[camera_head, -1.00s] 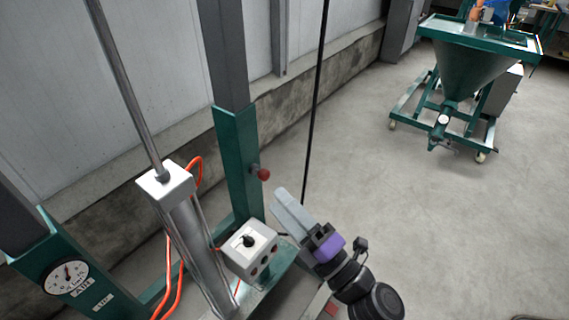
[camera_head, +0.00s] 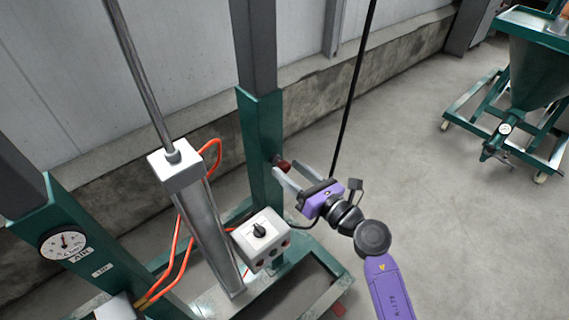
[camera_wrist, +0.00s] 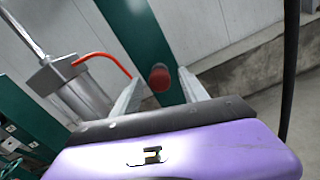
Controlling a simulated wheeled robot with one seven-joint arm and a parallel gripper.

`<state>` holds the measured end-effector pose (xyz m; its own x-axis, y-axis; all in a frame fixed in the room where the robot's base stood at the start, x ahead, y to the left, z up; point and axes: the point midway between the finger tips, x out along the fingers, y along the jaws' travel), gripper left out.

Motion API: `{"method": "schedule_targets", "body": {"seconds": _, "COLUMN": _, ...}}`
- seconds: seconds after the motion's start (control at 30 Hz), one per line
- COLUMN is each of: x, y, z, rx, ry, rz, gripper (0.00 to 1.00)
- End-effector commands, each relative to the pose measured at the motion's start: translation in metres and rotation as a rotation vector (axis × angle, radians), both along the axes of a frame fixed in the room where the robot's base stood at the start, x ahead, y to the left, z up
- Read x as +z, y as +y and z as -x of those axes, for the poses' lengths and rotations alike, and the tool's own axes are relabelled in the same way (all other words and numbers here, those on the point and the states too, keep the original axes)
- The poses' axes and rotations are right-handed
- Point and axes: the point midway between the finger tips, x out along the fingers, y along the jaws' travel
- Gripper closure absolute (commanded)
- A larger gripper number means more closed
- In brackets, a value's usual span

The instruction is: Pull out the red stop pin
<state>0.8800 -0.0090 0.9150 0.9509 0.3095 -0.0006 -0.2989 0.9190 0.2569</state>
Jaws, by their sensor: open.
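The red stop pin (camera_head: 284,165) sticks out of the right side of the green post (camera_head: 262,135) in the head view. In the wrist view the round red end of the pin (camera_wrist: 160,77) faces the camera, between my two finger lines. My gripper (camera_head: 287,174) is open, with its pale fingers pointing at the post and their tips close to the pin. In the wrist view my gripper (camera_wrist: 158,88) has one finger on each side of the pin. I cannot tell whether either finger touches it.
A white control box (camera_head: 262,240) with a black knob sits below and left of my gripper. A silver cylinder (camera_head: 205,225) with orange hoses stands left of it. A black hose (camera_head: 350,90) hangs just right. A green hopper cart (camera_head: 535,75) stands far right; open floor lies between.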

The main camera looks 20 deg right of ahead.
Motion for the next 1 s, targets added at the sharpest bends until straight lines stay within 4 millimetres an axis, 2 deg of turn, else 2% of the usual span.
{"method": "schedule_targets", "body": {"seconds": 0.2, "x": 0.001, "y": 0.007, "z": -0.023, "rx": 0.001, "ry": -0.001, "rz": -0.002, "gripper": 0.48}}
{"method": "schedule_targets", "body": {"seconds": 0.53, "x": 0.000, "y": 0.009, "z": -0.027, "rx": 0.000, "ry": 0.000, "rz": -0.002, "gripper": 0.48}}
{"method": "schedule_targets", "body": {"seconds": 0.57, "x": 0.000, "y": 0.009, "z": -0.027, "rx": 0.000, "ry": 0.000, "rz": -0.002, "gripper": 0.50}}
{"method": "schedule_targets", "body": {"seconds": 0.8, "x": 0.000, "y": 0.009, "z": -0.027, "rx": 0.000, "ry": 0.000, "rz": -0.002, "gripper": 0.97}}
{"method": "schedule_targets", "body": {"seconds": 0.83, "x": 0.000, "y": 0.009, "z": -0.027, "rx": 0.000, "ry": 0.000, "rz": -0.002, "gripper": 1.00}}
{"method": "schedule_targets", "body": {"seconds": 1.0, "x": 0.000, "y": 0.009, "z": -0.027, "rx": 0.000, "ry": 0.000, "rz": -0.002, "gripper": 1.00}}
